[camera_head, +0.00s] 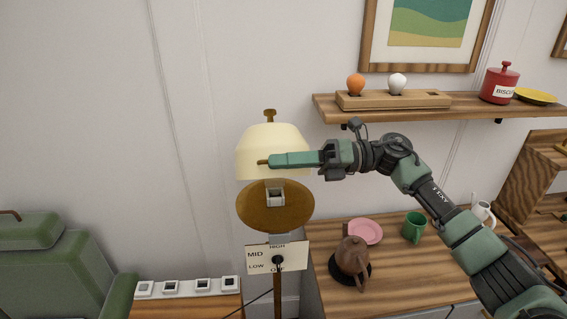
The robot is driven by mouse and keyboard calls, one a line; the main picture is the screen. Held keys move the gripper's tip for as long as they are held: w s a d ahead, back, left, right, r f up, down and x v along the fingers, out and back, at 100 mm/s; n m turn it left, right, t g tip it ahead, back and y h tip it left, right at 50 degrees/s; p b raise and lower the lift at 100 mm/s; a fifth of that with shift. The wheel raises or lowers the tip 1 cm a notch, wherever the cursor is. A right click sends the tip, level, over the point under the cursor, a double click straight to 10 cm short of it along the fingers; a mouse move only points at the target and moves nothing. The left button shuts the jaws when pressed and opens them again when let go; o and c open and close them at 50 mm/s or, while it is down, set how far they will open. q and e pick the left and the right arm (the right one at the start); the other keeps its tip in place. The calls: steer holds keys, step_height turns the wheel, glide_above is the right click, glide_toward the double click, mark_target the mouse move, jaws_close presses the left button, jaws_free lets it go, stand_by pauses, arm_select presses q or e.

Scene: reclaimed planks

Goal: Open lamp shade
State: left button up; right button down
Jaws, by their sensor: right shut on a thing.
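The lamp's cream shade (258,141) stands in the middle of the view, with a brass knob (270,115) on top. Below the shade is a round brass plate (249,206) with a small square white fitting (275,197) on it. A dial panel (259,263) marked LOW, MID, HIGH and OFF is on the lamp's post underneath. My right gripper (271,161) reaches in from the right across the front of the shade. It is shut on a small brass tab (262,162) at the shade's lower front; the fingers hide most of it. My left gripper is out of view.
A wall shelf (430,111) holds a wooden rack (362,101) with an orange bulb and a white bulb, and a red biscuit tin (500,86). A counter with a brown teapot (352,259), pink plate and green mug (414,226) lies below my arm. A green armchair (60,270) is at left.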

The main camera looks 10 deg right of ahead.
steer(key=c, duration=1.5)
jaws_free()
steer(key=d+b, duration=0.4)
steer(key=d, duration=0.3)
steer(key=shift+d, duration=0.4)
